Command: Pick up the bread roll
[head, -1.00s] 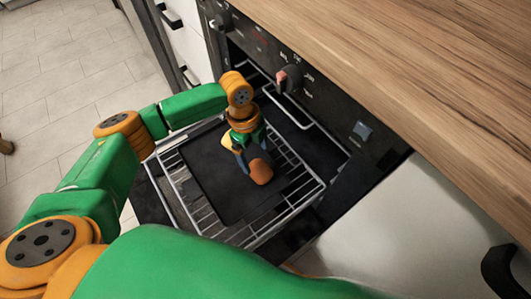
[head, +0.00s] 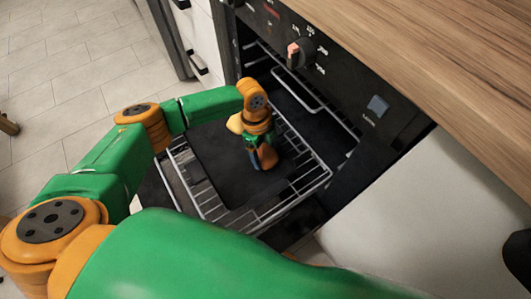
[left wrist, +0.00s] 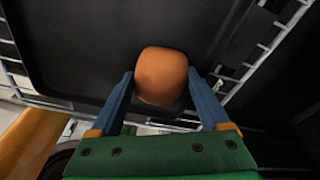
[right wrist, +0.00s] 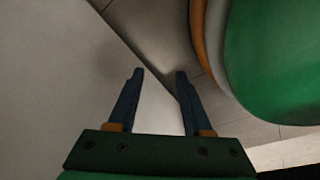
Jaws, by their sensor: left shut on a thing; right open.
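The bread roll (head: 267,157) is a smooth orange-brown lump, partly hidden by my left gripper in the head view. In the left wrist view the roll (left wrist: 161,76) sits between the two blue fingers. My left gripper (head: 258,158) is shut on it, above the dark baking tray (head: 218,173). I cannot tell whether the roll still touches the tray. My right gripper (right wrist: 159,72) shows only in the right wrist view; it is open, with nothing between its fingers.
The tray lies on a wire oven rack (head: 300,190) drawn out of the open oven. The oven's control panel (head: 340,75) and the wooden worktop (head: 440,60) stand close on the right. A pale cabinet front (head: 410,210) is nearer to me. Tiled floor (head: 70,70) is at the left.

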